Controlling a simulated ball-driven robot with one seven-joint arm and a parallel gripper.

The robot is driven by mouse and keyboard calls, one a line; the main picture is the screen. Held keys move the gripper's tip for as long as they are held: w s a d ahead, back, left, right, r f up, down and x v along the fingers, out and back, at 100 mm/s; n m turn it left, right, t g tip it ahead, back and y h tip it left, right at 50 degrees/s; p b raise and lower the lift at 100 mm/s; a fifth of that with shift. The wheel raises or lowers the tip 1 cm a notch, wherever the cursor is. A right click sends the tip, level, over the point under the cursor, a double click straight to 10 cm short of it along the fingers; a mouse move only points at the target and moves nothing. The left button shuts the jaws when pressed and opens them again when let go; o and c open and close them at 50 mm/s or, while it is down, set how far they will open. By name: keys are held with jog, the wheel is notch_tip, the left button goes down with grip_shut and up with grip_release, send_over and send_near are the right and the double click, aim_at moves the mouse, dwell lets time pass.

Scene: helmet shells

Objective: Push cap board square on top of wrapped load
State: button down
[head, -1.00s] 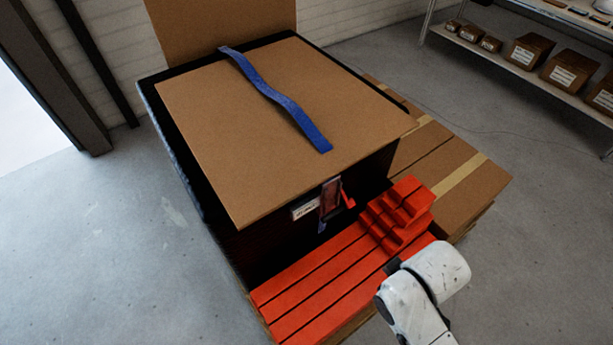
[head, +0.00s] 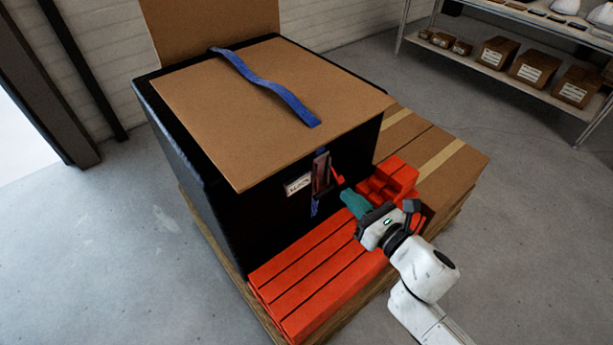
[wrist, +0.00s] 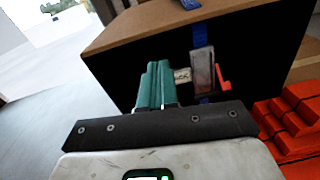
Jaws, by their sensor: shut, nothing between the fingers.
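The cap board (head: 215,115) is a flat brown sheet lying on top of the black wrapped load (head: 250,225). It sits off square: black top shows along its left and back edges, while its near edge reaches the load's front. A blue strap (head: 268,88) lies across the board and a ratchet buckle (head: 322,175) with a red lever hangs on the front face. My gripper (head: 350,201) has teal fingers and is shut and empty. It is in front of the load, below the board's level. In the wrist view the closed fingers (wrist: 155,85) point toward the black front face.
Red stacked pieces (head: 310,275) lie on the pallet in front of the load, with a higher red pile (head: 390,182) at right. Brown cartons (head: 435,155) stand behind that. A shelf (head: 510,70) with boxes is at upper right. The floor at left is clear.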

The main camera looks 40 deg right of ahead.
jog(key=n, duration=0.1)
jog(key=y+p, duration=0.1)
jog(key=p, duration=0.4)
send_near(300, 158)
jog(key=shift+n, duration=0.3)
jog(key=w, duration=0.4)
jog(key=shift+w+a, duration=0.25)
jog(key=shift+w, duration=1.15)
jog(key=shift+d, duration=0.1)
jog(key=shift+w+f, duration=0.1)
